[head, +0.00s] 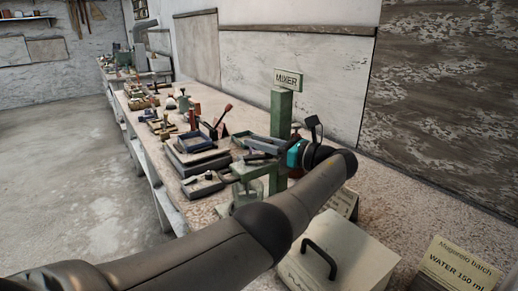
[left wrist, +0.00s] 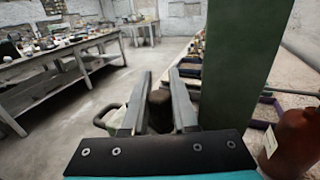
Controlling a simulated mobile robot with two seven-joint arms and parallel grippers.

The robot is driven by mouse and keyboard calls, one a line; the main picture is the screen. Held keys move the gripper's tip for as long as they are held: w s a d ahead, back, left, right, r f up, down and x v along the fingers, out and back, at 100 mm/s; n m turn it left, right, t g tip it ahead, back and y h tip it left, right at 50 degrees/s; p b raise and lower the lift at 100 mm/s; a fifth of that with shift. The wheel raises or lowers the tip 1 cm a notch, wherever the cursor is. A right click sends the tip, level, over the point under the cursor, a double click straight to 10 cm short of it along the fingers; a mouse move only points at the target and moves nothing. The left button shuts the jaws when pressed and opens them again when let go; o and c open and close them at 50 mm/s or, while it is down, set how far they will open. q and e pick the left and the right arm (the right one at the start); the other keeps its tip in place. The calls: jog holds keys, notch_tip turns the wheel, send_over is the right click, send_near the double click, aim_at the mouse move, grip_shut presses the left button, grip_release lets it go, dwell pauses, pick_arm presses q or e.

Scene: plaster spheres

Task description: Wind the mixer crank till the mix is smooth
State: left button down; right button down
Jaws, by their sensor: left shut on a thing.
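The mixer is a green stand with an upright column (head: 281,116) and a sign (head: 288,79) reading MIXER. My left gripper (head: 250,157) reaches in from the right side of the column, its fingers pointing left above the green mixer head. In the left wrist view its two grey fingers (left wrist: 158,105) are closed around a dark brown knob (left wrist: 160,115), which looks like the crank's grip. The green column (left wrist: 243,55) stands close at the right there. The rest of the crank is mostly hidden by my gripper and arm. The mix cannot be seen clearly. My right gripper is out of view.
A white box (head: 350,252) with a black handle and a card (head: 458,268) reading WATER 150 ml are at the near right. A brown bottle (left wrist: 297,145) stands right of the column. Trays and tools crowd the bench beyond. The floor (head: 80,180) at left is clear.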

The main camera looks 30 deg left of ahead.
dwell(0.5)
pick_arm(q)
jog(key=c, duration=0.7)
grip_release()
